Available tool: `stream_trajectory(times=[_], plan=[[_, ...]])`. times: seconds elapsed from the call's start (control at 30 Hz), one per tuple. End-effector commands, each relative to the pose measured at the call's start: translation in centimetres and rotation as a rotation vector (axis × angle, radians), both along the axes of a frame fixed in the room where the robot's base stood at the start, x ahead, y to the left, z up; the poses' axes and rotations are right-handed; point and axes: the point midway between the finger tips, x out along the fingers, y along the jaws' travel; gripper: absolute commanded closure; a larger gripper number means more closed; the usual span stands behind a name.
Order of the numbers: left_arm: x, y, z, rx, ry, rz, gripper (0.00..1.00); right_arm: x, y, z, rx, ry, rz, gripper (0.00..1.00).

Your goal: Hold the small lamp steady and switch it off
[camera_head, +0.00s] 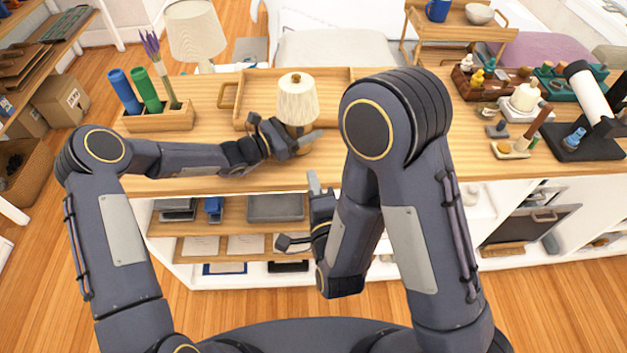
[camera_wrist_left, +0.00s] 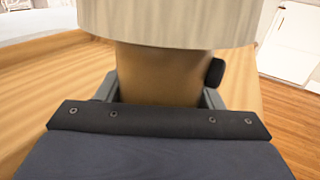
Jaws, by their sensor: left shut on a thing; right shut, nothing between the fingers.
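The small lamp (camera_head: 298,98) has a cream shade and stands on the wooden counter (camera_head: 215,180) near its front edge. Its brown base (camera_wrist_left: 160,72) fills the middle of the left wrist view, below the shade (camera_wrist_left: 165,20). A black knob (camera_wrist_left: 215,72) sticks out on the base's right side. My left gripper (camera_head: 288,140) is shut on the base, with a finger on each side (camera_wrist_left: 162,90). My right gripper (camera_head: 299,212) is shut and empty, below and in front of the counter edge, apart from the lamp. I cannot tell whether the lamp is lit.
A wooden tray (camera_head: 240,80) lies behind the lamp. A holder (camera_head: 160,120) with blue and green tubes stands left, near a larger lamp (camera_head: 195,28). Bottles and tools crowd the right, including a white roll (camera_head: 588,92). Open shelves (camera_head: 250,232) lie under the counter.

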Motion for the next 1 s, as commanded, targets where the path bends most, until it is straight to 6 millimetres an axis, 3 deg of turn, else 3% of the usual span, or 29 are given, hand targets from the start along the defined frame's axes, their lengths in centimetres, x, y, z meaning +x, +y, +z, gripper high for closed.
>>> stream_trajectory(times=[0.1, 0.13, 0.3, 0.67, 1.0], plan=[[0.0, 0.0, 0.1, -0.001, -0.002, 0.001, 0.73, 0.0, 0.0, 0.0, 0.000, 0.000, 0.000, 1.00], [0.0, 0.0, 0.1, -0.001, -0.002, 0.001, 0.37, 0.0, 0.0, 0.0, 0.000, 0.000, 0.000, 1.00], [0.0, 0.0, 0.1, 0.000, -0.001, 0.001, 0.14, 0.0, 0.0, 0.0, 0.000, 0.000, 0.000, 1.00], [-0.2, 0.5, 0.0, 0.000, 0.000, 0.001, 0.14, 0.0, 0.0, 0.0, 0.000, 0.000, 0.000, 1.00], [-3.1, 6.3, 0.0, 0.001, 0.000, 0.005, 0.14, 0.0, 0.0, 0.0, 0.000, 0.000, 0.000, 1.00]])
